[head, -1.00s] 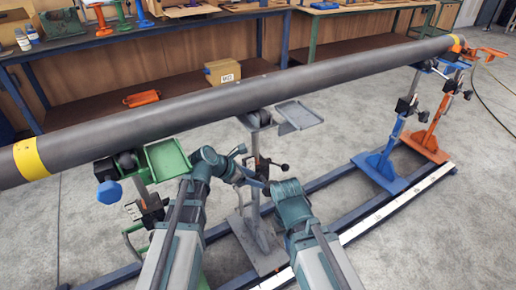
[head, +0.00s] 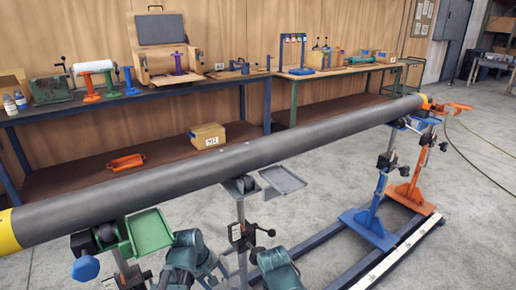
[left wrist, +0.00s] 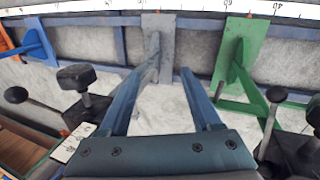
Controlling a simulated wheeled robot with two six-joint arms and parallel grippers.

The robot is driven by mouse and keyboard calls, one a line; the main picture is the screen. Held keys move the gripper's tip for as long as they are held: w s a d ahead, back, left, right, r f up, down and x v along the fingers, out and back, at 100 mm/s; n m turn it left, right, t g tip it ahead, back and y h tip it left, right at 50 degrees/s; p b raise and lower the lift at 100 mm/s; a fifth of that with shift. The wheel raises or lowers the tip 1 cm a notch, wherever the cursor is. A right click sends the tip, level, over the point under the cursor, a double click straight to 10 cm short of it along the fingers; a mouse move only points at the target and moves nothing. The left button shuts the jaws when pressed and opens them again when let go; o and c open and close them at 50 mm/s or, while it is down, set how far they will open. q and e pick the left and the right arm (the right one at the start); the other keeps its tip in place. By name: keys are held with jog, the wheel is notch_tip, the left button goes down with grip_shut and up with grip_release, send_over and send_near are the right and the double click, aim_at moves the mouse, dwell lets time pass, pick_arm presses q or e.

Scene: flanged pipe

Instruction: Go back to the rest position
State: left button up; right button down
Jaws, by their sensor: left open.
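My left gripper shows in the left wrist view (left wrist: 168,72) with its two blue fingers apart and nothing between them. Beyond it are the floor, the grey stand's base and the rail. In the head view my left arm's teal joints stand at the bottom, below the pipe, beside the green stand; the fingers are hard to make out there. My right arm's teal joint is at the bottom centre, and its fingers cannot be made out. The long grey pipe (head: 300,142) with yellow bands lies across the stands, apart from both arms' visible parts.
Green (head: 151,233), grey (head: 241,230), blue (head: 368,226) and orange (head: 412,190) stands hold the pipe above a floor rail (head: 400,250). Behind are workbenches (head: 150,102) with tools and a carton (head: 207,136).

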pick_arm(q)
jog(key=s+a+m+g+y, duration=0.1)
jog(key=s+a+m+y, duration=0.25)
jog(key=m, duration=0.45)
jog(key=s+d+r+m+p, duration=0.2)
jog(key=d+r+p, duration=0.3)
jog(key=r+p, duration=0.6)
jog(key=s+d+r+m+g+p, duration=0.1)
jog(key=s+d+r+p, duration=0.3)
jog(key=r+p, duration=0.7)
jog(key=shift+s+d+r+m+p, duration=0.4)
jog(key=shift+d+p, duration=0.15)
jog(key=shift+p, duration=0.15)
pick_arm(e)
notch_tip(320, 180, up, 23)
jog(key=shift+r, duration=0.2)
